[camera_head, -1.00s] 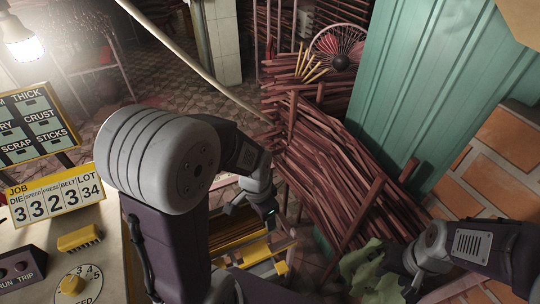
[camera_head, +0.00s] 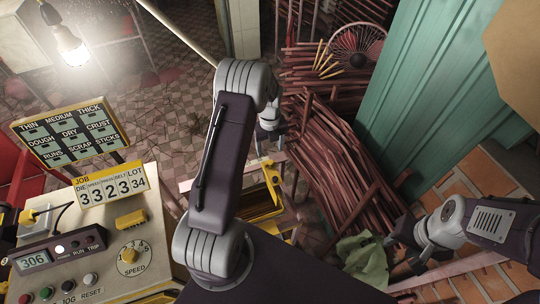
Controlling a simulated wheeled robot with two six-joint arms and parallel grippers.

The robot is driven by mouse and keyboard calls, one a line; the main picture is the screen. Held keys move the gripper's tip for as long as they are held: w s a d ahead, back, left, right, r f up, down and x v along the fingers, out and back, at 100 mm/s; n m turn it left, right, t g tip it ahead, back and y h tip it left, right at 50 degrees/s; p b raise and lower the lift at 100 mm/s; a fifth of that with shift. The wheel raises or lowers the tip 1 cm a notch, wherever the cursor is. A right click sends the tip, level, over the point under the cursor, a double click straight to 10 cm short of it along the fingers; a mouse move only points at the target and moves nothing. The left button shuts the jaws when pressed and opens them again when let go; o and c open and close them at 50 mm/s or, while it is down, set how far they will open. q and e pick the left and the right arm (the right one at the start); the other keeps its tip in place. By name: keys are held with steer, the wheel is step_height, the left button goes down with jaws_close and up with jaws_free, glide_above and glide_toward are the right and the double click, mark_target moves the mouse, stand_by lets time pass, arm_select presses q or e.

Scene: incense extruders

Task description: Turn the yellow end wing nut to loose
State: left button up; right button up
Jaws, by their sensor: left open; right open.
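I cannot make out the yellow end wing nut. My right gripper (camera_head: 397,243) is at the lower right beside a crumpled green cloth (camera_head: 364,262). It is open, and I cannot tell whether it touches the cloth.
A control panel (camera_head: 150,230) with a yellow speed knob (camera_head: 129,255) and a display stands at the lower left. A yellow-framed sign (camera_head: 70,132) is behind it. Bundles of red-brown sticks (camera_head: 330,160) fill the space beyond the machine. A green corrugated sheet (camera_head: 440,90) stands at right.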

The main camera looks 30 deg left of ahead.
mark_target(270, 163)
arm_select(q)
steer(key=shift+s+d+f, duration=0.1)
steer(key=shift+f, duration=0.35)
step_height(270, 163, down, 8)
steer(key=shift+r+p, duration=0.2)
steer(key=shift+p, duration=1)
steer(key=shift+f, duration=0.3)
steer(key=shift+c, duration=0.3)
steer(key=c, duration=1.3)
